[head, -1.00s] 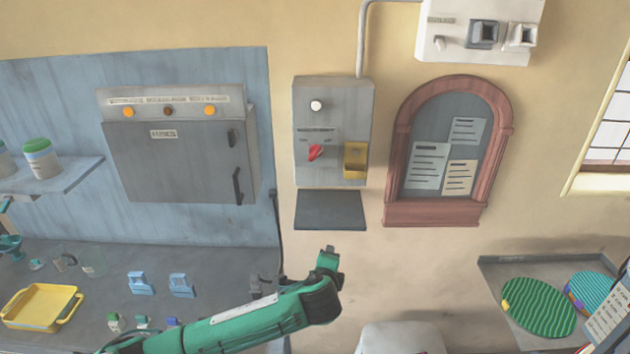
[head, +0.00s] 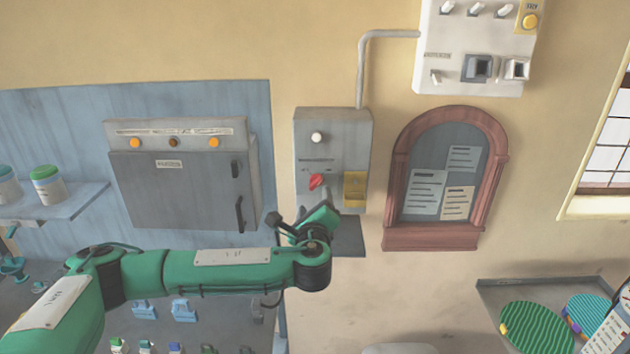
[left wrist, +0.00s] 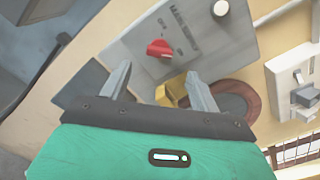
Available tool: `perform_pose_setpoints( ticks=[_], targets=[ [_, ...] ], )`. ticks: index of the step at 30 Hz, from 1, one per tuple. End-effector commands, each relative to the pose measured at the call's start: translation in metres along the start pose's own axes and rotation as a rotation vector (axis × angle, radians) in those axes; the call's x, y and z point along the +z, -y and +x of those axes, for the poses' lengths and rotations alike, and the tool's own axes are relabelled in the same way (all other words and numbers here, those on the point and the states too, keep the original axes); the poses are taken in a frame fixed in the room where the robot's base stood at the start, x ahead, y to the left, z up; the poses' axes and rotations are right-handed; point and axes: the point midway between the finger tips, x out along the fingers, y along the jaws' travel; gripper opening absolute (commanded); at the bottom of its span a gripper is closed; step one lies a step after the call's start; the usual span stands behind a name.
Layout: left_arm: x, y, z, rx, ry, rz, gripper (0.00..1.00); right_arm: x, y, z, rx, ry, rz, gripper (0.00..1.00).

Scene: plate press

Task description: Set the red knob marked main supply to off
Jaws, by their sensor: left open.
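The red knob (head: 316,181) sits on the front of a grey wall box (head: 333,129), below a white round button or lamp (head: 317,138). The left wrist view shows the knob (left wrist: 160,48) beside small dark lettering that is hard to read. My left gripper (head: 318,212) is just below the box in the head view, its fingers partly hidden. In the left wrist view its two fingers (left wrist: 158,77) are spread and empty, with the knob beyond their tips, seemingly apart from it. My right gripper is not in view.
A yellow part (head: 355,189) sticks out beside the knob. A dark shelf-like plate (head: 350,236) is below the box, partly behind my arm. A wooden-framed notice board (head: 397,181) hangs to the right, a grey cabinet (head: 183,190) to the left.

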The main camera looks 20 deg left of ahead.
Motion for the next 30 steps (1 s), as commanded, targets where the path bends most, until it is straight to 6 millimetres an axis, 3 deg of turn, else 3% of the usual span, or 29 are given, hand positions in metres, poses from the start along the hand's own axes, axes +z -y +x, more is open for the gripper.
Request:
perform_pose_setpoints(
  ticks=[6, 13, 18, 28, 30],
  targets=[
    [0.003, 0.003, 0.043, 0.002, 0.002, 0.002, 0.63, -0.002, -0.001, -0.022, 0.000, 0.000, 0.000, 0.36],
    [0.001, 0.002, 0.075, 0.001, -0.001, 0.000, 0.63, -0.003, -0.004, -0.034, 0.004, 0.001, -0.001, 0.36],
    [0.000, 0.000, 0.086, 0.001, -0.002, 0.000, 0.63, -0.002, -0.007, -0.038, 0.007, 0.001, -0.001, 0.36],
    [-0.001, -0.001, 0.089, 0.001, -0.002, -0.002, 0.63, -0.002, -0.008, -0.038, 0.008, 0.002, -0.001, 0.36],
    [-0.001, -0.001, 0.089, 0.001, -0.002, -0.002, 0.53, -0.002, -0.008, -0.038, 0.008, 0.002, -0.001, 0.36]
  ],
)
